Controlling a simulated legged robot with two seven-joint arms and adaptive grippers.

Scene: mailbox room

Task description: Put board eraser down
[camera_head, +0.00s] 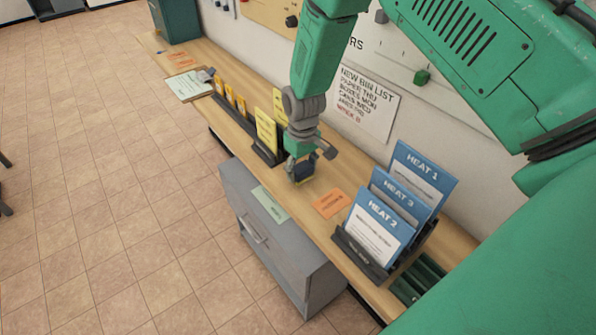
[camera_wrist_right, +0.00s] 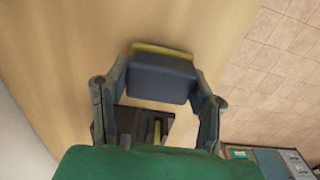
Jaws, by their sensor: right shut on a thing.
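The board eraser (camera_wrist_right: 160,77) is a dark blue block with a yellow-green edge strip. It sits between the two fingers of my right gripper (camera_wrist_right: 158,95), which is shut on it. In the head view my right gripper (camera_head: 301,172) points down over the wooden counter (camera_head: 327,185), and the eraser shows as a small dark piece with a yellow edge at its tip. The eraser is at or just above the counter top; I cannot tell whether it touches. My left gripper is not in view.
A dark rack with blue HEAT folders (camera_head: 381,227) stands right of the gripper. An orange card (camera_head: 330,203) and a green card (camera_head: 270,204) lie nearby. A yellow folder (camera_head: 266,128) stands close on the left. A grey cabinet (camera_head: 262,240) is below the counter's front edge.

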